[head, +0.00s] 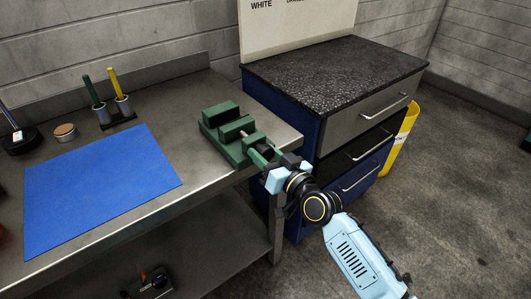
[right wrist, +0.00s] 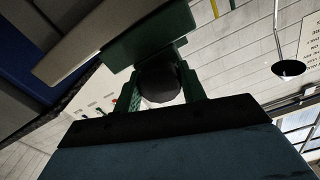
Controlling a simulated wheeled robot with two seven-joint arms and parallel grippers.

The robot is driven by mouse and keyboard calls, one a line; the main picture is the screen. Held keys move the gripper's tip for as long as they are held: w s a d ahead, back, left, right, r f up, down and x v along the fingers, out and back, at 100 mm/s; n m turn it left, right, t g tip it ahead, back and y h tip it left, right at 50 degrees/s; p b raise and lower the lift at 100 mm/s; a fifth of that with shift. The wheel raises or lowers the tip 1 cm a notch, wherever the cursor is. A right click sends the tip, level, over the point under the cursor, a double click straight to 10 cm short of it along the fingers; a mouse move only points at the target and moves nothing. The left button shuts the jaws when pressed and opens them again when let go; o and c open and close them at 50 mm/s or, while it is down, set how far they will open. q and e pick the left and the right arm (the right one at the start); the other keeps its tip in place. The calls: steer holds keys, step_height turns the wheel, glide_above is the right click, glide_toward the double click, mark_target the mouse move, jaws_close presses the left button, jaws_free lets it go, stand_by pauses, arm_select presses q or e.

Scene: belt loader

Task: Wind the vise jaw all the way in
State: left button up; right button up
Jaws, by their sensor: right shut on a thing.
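The green vise (head: 207,131) stands near the right end of the metal workbench. Its back jaw block (head: 220,113) and front jaw block (head: 237,129) show with a narrow gap between them. A short light screw shows in front of the front block. My right gripper (head: 264,153) is at the front of the vise by the bench edge, shut on a dark round knob. In the right wrist view the dark knob (right wrist: 159,82) sits between the two fingers, below the green vise body (right wrist: 150,38). My left gripper is out of view.
A blue mat (head: 100,190) lies on the workbench left of the vise. Holders with a green and a yellow tool (head: 115,84) and a small round tin (head: 65,132) stand behind it. A blue drawer cabinet (head: 340,75) stands close on the right, with a yellow bin (head: 402,140) beside it.

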steer(key=m, duration=0.3)
steer(key=shift+m, duration=0.4)
steer(key=m+p, duration=0.1)
steer(key=m, duration=0.2)
steer(key=shift+m, duration=0.3)
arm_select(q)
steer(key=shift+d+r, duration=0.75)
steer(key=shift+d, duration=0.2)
arm_select(e)
steer(key=shift+m, duration=2.3)
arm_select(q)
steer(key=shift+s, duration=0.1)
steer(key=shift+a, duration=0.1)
arm_select(e)
steer(key=o, duration=1)
arm_select(q)
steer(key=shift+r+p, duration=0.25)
steer(key=shift+p, duration=0.15)
arm_select(e)
steer(key=v, duration=1.3)
steer(key=shift+s+d, duration=0.1)
steer(key=shift+s, duration=0.1)
